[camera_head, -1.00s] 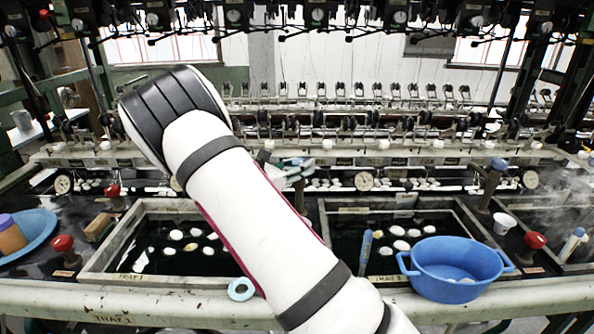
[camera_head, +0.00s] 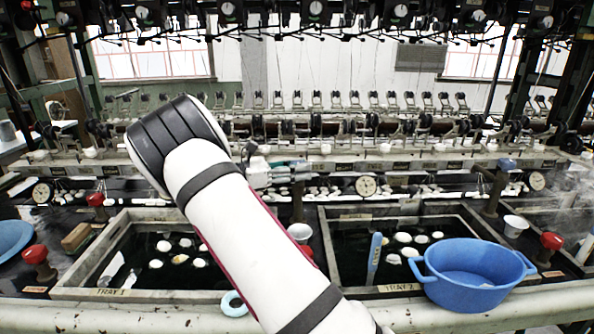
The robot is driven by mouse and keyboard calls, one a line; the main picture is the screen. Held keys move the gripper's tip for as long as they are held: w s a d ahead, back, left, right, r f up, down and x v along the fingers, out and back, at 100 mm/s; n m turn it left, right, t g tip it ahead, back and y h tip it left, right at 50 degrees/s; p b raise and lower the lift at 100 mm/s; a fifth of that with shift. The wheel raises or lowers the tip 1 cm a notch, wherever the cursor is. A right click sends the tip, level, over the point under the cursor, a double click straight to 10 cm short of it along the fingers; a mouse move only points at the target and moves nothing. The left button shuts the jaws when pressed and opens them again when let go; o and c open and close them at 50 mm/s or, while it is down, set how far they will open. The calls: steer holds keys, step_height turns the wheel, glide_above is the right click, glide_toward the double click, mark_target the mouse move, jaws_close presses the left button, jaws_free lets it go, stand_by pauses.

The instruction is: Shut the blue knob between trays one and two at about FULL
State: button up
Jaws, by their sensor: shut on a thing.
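Tray one (camera_head: 120,294) and tray two (camera_head: 385,288) are dark, water-filled basins with pale cocoons, labelled on their front rims. The blue knob (camera_head: 299,166) stands on a dark post behind the gap between them. My gripper (camera_head: 285,175), small and partly behind my white arm, is at the blue knob's head, reaching it from the left. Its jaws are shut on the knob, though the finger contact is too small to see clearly. Any marking for FULL cannot be read.
A blue basin (camera_head: 470,275) sits over tray two's front right corner. A blue-handled tool (camera_head: 375,252) stands in tray two. A white cup (camera_head: 300,232) is close beside my arm. Red knobs (camera_head: 35,254) (camera_head: 551,241) stand at the sides. Reeling machinery crosses the back.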

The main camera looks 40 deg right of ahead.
steer(key=o, duration=1.2)
steer(key=shift+c, duration=0.2)
steer(key=v, duration=1.2)
